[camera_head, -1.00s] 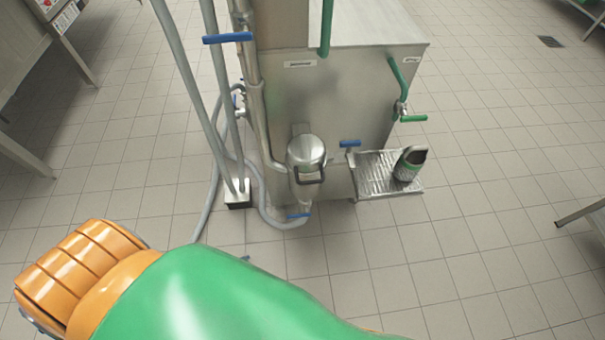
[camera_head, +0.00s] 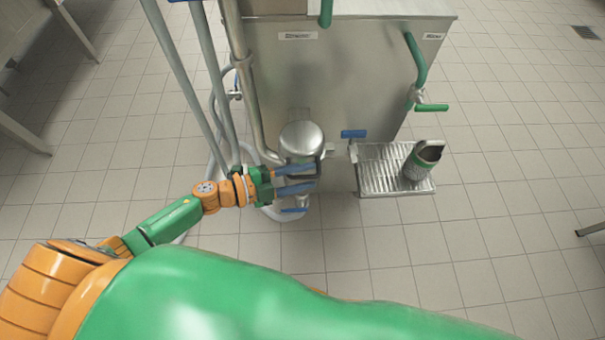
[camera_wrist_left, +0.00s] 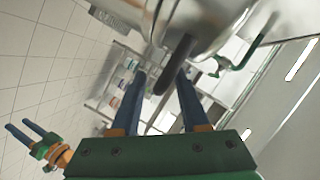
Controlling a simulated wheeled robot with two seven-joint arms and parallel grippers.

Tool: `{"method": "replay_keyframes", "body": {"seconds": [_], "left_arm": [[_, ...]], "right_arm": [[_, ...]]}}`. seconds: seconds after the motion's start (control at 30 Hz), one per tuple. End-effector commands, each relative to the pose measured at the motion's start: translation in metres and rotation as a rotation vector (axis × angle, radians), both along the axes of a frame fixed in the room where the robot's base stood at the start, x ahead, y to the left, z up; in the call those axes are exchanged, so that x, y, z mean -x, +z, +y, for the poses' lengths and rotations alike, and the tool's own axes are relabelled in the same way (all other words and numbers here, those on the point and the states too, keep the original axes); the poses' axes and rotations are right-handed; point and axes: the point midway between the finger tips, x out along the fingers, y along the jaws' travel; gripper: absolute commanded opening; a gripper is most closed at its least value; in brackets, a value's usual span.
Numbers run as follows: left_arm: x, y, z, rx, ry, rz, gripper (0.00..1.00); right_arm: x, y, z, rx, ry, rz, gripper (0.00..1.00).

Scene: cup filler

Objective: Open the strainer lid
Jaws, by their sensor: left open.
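The strainer is a steel canister on the front of the machine, closed by a round domed lid (camera_head: 302,137). A dark handle (camera_head: 320,166) is at its right front in the head view. My left gripper (camera_head: 297,177) is open, its blue fingers reaching across the strainer's front just below the lid. In the left wrist view the dark handle (camera_wrist_left: 176,66) lies between the two parted fingers of my left gripper (camera_wrist_left: 162,88), and I see no grip on it. My right gripper (camera_wrist_left: 24,133) shows small at the left there, with its fingers apart.
The steel machine (camera_head: 350,85) stands behind the strainer. A drip tray (camera_head: 372,178) with a green-and-dark cup (camera_head: 422,160) juts out at the right. A blue valve handle (camera_head: 353,134) sits between them. Grey hoses and pipes (camera_head: 212,75) rise at the left. The tiled floor in front is clear.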

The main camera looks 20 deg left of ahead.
Motion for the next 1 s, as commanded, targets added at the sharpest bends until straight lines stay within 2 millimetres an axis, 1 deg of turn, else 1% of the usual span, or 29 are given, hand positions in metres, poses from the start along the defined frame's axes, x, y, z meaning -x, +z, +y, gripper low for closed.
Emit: {"method": "replay_keyframes", "body": {"seconds": [0.07,0.17,0.2,0.23,0.27,1.0], "left_arm": [[0.0,0.0,0.0004,-0.001,0.001,0.0,0.45],[0.0,-0.0001,0.0005,-0.001,0.001,0.0,0.2],[0.0,-0.0001,0.0005,-0.001,0.001,0.0,0.1],[0.0,-0.0001,0.0006,-0.001,0.001,0.0,0.02],[0.0001,-0.0002,0.0006,-0.001,0.001,0.0,0.0],[0.0005,-0.0013,0.001,-0.003,0.001,0.002,0.0]], "right_arm": [[-0.0005,-0.0001,0.0001,0.0,0.0,-0.001,0.49],[-0.0009,0.0,0.0001,0.0,0.0,-0.002,0.49],[-0.001,0.0,0.0001,0.0,0.0,-0.002,0.49],[-0.0012,0.0,0.0002,-0.001,0.0,-0.003,0.49],[-0.0014,0.0,0.0001,-0.001,0.0,-0.003,0.49],[-0.0025,-0.0001,0.0002,0.0,0.0,-0.005,0.49]]}}
